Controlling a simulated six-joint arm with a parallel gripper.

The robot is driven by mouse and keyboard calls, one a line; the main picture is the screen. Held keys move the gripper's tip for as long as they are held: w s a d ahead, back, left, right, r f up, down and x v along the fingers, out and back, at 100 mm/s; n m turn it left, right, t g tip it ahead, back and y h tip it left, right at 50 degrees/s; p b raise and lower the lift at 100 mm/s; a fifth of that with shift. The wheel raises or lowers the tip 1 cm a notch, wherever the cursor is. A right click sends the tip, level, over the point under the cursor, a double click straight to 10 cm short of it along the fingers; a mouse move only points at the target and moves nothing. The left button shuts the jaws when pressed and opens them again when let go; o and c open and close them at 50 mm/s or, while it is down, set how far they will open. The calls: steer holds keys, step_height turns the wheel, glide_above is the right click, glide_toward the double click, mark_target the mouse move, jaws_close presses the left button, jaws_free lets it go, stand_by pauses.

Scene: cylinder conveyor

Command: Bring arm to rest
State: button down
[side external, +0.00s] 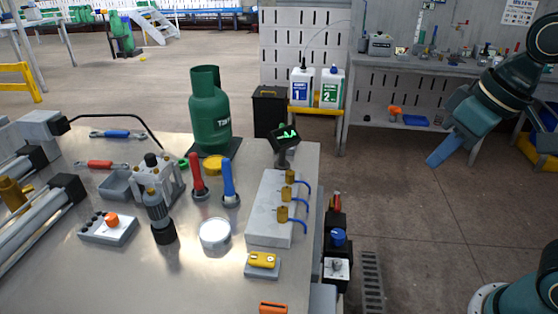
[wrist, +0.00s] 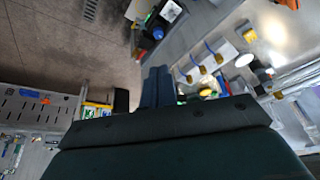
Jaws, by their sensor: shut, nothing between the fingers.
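My gripper (side external: 441,153) hangs in the air at the right of the side view, clear of the table and pointing down to the left. Its two blue fingers are together with nothing between them. In the wrist view the fingers (wrist: 158,87) show side by side above the dark gripper body. A green gas cylinder (side external: 209,115) stands upright on a dark plate at the back of the metal table (side external: 122,262), well to the left of my gripper.
Two white containers (side external: 316,87) stand on a yellow stand behind. A grey workbench (side external: 440,66) is at the back right. Floor below my gripper is clear.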

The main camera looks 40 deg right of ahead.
steer(key=s+d+f+t, duration=0.1)
steer(key=s+d, duration=0.2)
steer(key=s, duration=0.2)
steer(key=shift+d+f+m+h, duration=0.15)
steer(key=shift+f+m+h, duration=0.15)
steer(key=shift+f, duration=0.1)
steer(key=shift+w, duration=0.1)
steer(key=w+a+r+m+g, duration=0.2)
steer(key=w+a+r+m, duration=0.15)
steer(key=w+a, duration=0.35)
steer(key=m+g, duration=0.3)
steer(key=m, duration=0.3)
glide_above(256, 258)
step_height(256, 258, down, 2)
steer(key=shift+f+n, duration=0.25)
steer(key=shift+f, duration=0.15)
step_height(256, 258, down, 14)
steer(key=shift+r, duration=0.1)
stand_by(0.4)
